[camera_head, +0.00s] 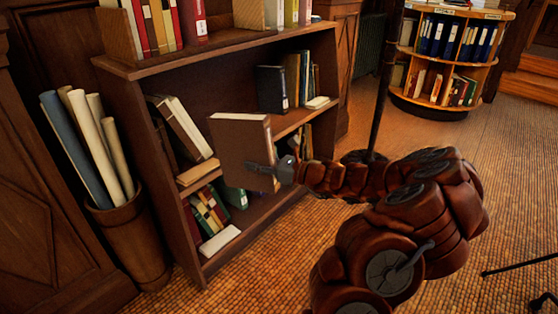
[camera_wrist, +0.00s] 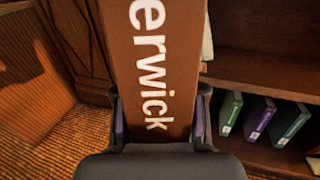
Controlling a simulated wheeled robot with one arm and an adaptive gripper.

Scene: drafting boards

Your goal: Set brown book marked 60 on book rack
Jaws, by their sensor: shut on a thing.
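A brown book (camera_head: 240,148) is held upright by my gripper (camera_head: 278,170) in front of the wooden book rack (camera_head: 225,62). The gripper is shut on the book's lower right edge. In the wrist view the brown book (camera_wrist: 152,60) stands between the two fingers of my gripper (camera_wrist: 160,118), its spine showing white letters "erwick". No number 60 can be read on it. The book is apart from the shelves as far as I can tell, and it hides part of the rack's middle shelf and the books behind it.
Leaning books (camera_head: 182,128) fill the middle shelf's left end, and dark books (camera_head: 272,88) stand farther right. Lower-shelf books (camera_head: 208,210) stand behind. A bin of rolled papers (camera_head: 125,232) stands left of the rack. A round bookcase (camera_head: 450,52) is at the back right.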

